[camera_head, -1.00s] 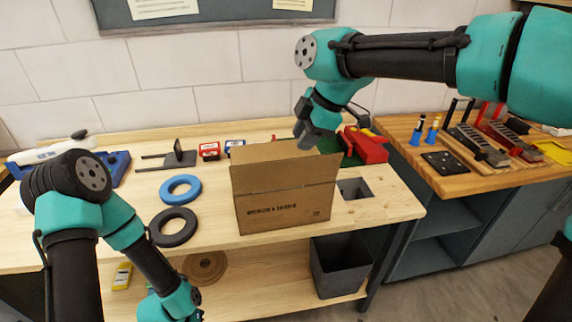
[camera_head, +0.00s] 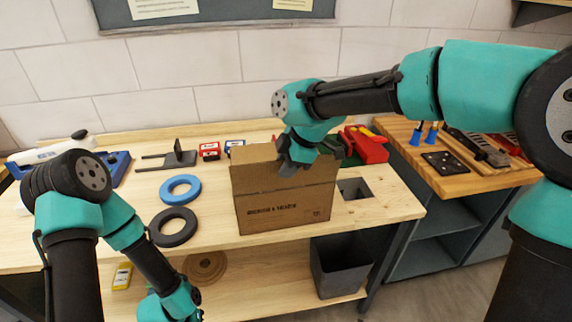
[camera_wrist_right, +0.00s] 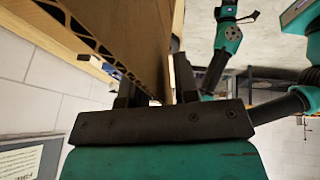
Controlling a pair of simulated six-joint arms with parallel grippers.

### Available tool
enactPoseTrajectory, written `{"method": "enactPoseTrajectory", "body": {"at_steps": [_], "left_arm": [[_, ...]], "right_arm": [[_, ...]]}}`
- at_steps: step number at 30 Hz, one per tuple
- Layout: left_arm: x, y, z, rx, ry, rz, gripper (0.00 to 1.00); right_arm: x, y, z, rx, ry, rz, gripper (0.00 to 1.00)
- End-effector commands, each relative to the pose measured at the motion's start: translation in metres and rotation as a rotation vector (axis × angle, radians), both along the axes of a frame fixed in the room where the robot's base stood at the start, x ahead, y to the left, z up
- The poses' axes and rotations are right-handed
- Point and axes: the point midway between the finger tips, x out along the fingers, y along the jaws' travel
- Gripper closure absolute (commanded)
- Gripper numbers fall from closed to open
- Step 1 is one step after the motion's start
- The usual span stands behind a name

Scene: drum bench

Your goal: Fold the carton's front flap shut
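The brown cardboard carton (camera_head: 262,217) stands upright near the bench's front edge in the head view. Its front flap (camera_head: 318,172) stands up above the printed front face. My right gripper (camera_head: 289,167) is at the top of the carton, by the flap. In the right wrist view, cardboard (camera_wrist_right: 150,45) reaches down between the two fingers of my right gripper (camera_wrist_right: 158,92). The fingers stand apart, with a gap visible beside the cardboard.
A blue ring (camera_head: 181,189) and a black ring (camera_head: 173,227) lie left of the carton. A square hole (camera_head: 353,189) is to the right, with a grey bin (camera_head: 341,266) below.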

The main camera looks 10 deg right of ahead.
Motion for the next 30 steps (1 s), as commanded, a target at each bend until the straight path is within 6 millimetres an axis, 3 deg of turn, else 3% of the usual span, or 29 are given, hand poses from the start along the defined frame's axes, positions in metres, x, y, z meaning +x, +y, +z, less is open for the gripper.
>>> {"method": "enactPoseTrajectory", "body": {"at_steps": [9, 30], "left_arm": [[0.0, 0.0, 0.0, 0.0, 0.0, 0.0, 1.0], [0.0, 0.0, 0.0, 0.0, 0.0, 0.0, 1.0]], "right_arm": [[0.0, 0.0, 0.0003, 0.0, 0.0, 0.0, 1.0], [0.0035, 0.0004, 0.0008, -0.003, 0.027, 0.0, 1.0]]}}
